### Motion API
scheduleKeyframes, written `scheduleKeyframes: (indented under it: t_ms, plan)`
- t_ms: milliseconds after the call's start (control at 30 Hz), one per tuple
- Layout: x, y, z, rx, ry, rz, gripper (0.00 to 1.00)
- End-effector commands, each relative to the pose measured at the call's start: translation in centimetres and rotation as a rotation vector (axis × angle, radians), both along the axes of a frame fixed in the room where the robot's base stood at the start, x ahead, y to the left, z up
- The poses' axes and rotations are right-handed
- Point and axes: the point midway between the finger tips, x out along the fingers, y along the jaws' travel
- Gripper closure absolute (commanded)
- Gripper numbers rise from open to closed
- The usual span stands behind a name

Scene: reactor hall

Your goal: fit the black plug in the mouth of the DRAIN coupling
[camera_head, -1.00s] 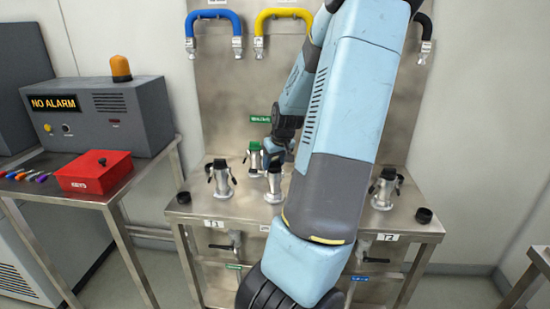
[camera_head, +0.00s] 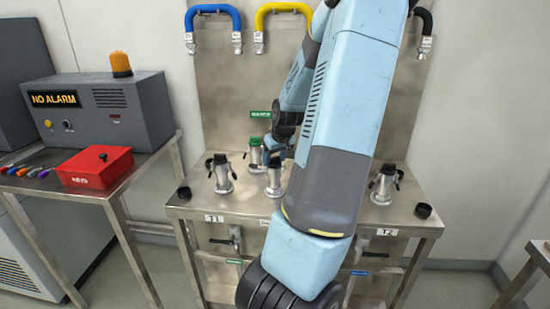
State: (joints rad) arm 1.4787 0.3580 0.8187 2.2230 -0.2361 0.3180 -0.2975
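My gripper (camera_head: 279,150) is above the bench, close to the middle front coupling (camera_head: 274,182). It is small, dark and partly covered by my arm, so I cannot tell whether it is open or holds anything. That metal coupling stands upright with a dark top and may be the DRAIN coupling; the small label below it is unreadable and partly hidden. A black round piece (camera_head: 184,193) lies at the bench's left edge and another (camera_head: 423,211) at its right. I cannot tell whether either is the black plug.
Couplings with black levers stand by the T1 label (camera_head: 222,180) and the T2 label (camera_head: 382,190). A green-topped coupling (camera_head: 255,158) stands behind. Blue (camera_head: 213,10) and yellow (camera_head: 283,8) hoses hang on the back panel. A red box (camera_head: 94,167) is on the left table.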

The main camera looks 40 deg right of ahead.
Motion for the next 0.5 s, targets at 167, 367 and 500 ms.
scheduleKeyframes:
  t_ms: [167, 367, 500]
  plan:
    - [-0.55, 0.47, -0.77, 0.018, 0.015, 0.001, 0.16]
    - [-0.47, 0.60, -0.75, 0.018, 0.015, 0.004, 0.14]
    - [-0.42, 0.67, -0.74, 0.018, 0.016, 0.006, 0.14]
